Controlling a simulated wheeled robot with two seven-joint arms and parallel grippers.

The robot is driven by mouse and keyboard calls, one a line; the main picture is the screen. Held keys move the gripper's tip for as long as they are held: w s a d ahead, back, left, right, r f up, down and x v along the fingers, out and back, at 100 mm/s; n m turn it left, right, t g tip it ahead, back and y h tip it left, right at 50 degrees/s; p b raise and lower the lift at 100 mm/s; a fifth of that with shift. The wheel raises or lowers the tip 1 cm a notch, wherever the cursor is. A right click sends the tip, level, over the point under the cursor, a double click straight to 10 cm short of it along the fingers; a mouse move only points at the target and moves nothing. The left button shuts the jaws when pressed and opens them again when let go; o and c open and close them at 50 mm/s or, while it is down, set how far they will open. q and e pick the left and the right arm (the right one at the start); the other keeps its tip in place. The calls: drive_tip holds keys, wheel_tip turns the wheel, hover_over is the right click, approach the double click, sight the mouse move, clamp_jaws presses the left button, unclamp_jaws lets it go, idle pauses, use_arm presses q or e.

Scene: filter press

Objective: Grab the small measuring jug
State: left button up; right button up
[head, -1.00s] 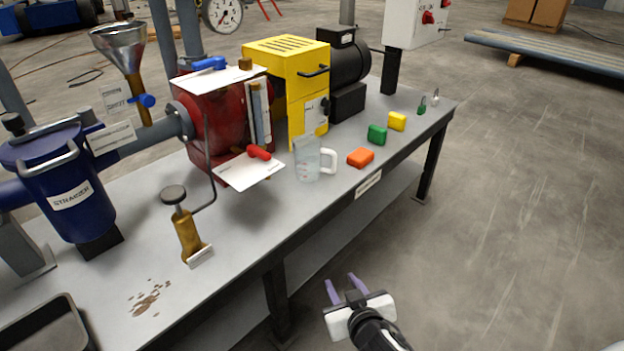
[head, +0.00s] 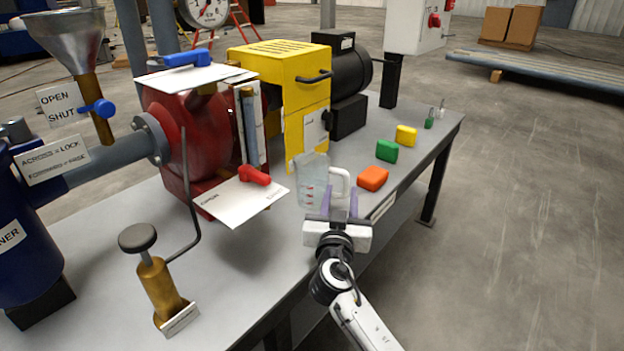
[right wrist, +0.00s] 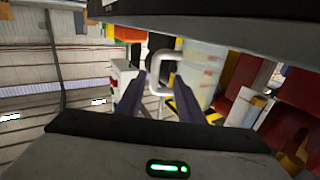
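The small measuring jug (head: 312,182) is clear with red marks and a white handle. It stands upright on the grey bench (head: 240,262), in front of the yellow guard. My right gripper (head: 339,203) is open, its purple fingers pointing at the jug from the near side, below the handle in the head view. In the right wrist view the jug (right wrist: 200,75) is ahead of the spread fingers (right wrist: 165,98), with its white handle (right wrist: 165,72) between them in the picture. The fingers look empty; I cannot tell whether they touch the jug. My left gripper is not in view.
Orange (head: 373,178), green (head: 387,150) and yellow (head: 406,135) blocks lie right of the jug. A white card (head: 236,200) with a red lever (head: 254,175) is close on its left. A brass hand pump (head: 160,288) stands at the bench's near left. The floor at right is clear.

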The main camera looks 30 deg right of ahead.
sight(346, 174)
drive_tip(key=x, duration=0.8)
drive_tip(key=shift+d+r+b, duration=0.25)
drive_tip(key=shift+d+b, duration=0.05)
drive_tip(key=shift+d, duration=0.3)
drive_tip(key=shift+c, duration=0.4)
clamp_jaws()
